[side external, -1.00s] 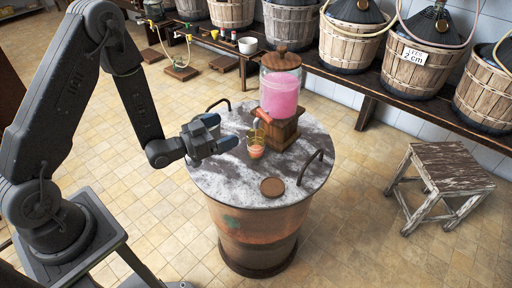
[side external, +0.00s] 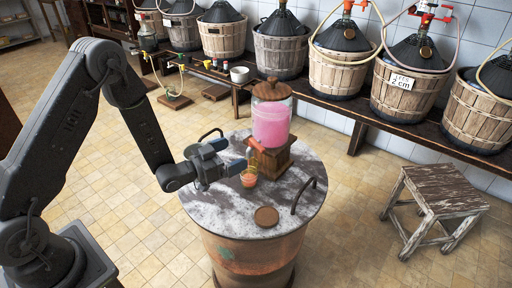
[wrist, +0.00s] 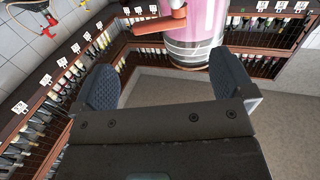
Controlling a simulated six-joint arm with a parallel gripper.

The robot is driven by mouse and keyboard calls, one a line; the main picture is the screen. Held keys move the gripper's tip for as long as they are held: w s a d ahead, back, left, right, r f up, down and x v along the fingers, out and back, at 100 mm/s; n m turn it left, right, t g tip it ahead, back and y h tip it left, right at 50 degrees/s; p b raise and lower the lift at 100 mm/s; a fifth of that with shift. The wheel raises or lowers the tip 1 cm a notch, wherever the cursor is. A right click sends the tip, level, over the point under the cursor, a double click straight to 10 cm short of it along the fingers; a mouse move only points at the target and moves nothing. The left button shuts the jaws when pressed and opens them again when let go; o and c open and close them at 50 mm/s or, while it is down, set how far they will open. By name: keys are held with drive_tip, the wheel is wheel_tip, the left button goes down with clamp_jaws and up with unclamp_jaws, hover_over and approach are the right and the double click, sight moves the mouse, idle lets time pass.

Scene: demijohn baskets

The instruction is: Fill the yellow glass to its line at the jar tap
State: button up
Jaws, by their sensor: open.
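The yellow glass (side external: 249,178), a small tinted tumbler with orange-pink colour in its lower part, stands on the round drum top below the jar tap (side external: 257,144). The jar (side external: 271,122) of pink liquid sits on a wooden stand. My gripper (side external: 231,157) is open, just left of the glass, its fingers pointing towards it; I see no contact. In the wrist view my gripper (wrist: 165,72) shows spread fingers with nothing between them. The orange-red tap (wrist: 160,24) and the jar (wrist: 194,30) are ahead there; the glass is not visible. The fill line is too small to see.
The drum top (side external: 215,205) carries a round brown lid (side external: 266,216) at the front and metal handles at its edges. A worn stool (side external: 440,190) stands to the right. Basketed demijohns (side external: 345,60) line the bench behind. The drum's front left is clear.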

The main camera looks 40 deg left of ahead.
sight(258, 143)
drive_tip(key=x, duration=0.9)
drive_tip(key=shift+c, duration=0.3)
drive_tip(key=c, duration=0.8)
drive_tip(key=shift+d, duration=0.1)
drive_tip(key=shift+c, duration=0.2)
drive_tip(key=shift+y, duration=0.3)
drive_tip(key=shift+w+d+n+t+y, duration=0.15)
drive_tip(key=shift+n+t+y, duration=0.15)
drive_tip(key=shift+n+y, duration=0.55)
drive_tip(key=shift+w+n+y, duration=0.25)
drive_tip(key=shift+n+y, duration=0.8)
drive_tip(key=shift+y, duration=0.8)
